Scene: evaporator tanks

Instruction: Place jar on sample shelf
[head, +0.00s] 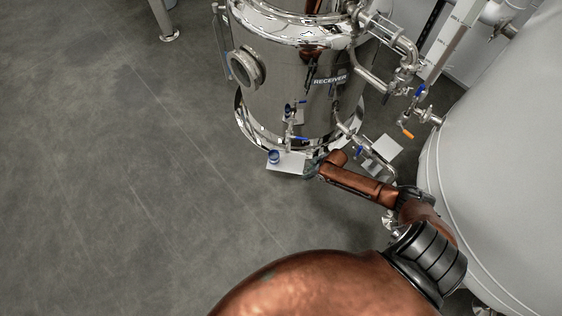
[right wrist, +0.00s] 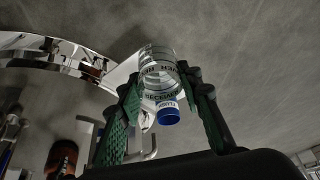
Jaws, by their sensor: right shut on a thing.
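The jar is clear with a blue cap (right wrist: 168,114) and lettering on its body (right wrist: 158,75). In the right wrist view it sits between the two green-padded fingers of my right gripper (right wrist: 165,85), which is shut on it. In the head view the blue-topped jar (head: 273,157) shows small over the left part of the white sample shelf (head: 288,168), at the foot of the receiver tank. My right gripper (head: 310,168) is just to the right there. Whether the jar's base touches the shelf cannot be told. My left gripper is not in view.
The shiny steel receiver tank (head: 290,75) stands behind the shelf, with blue-handled valves (head: 291,110) above it. Pipes and an orange-handled valve (head: 406,131) are to the right, beside a large pale tank (head: 500,160).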

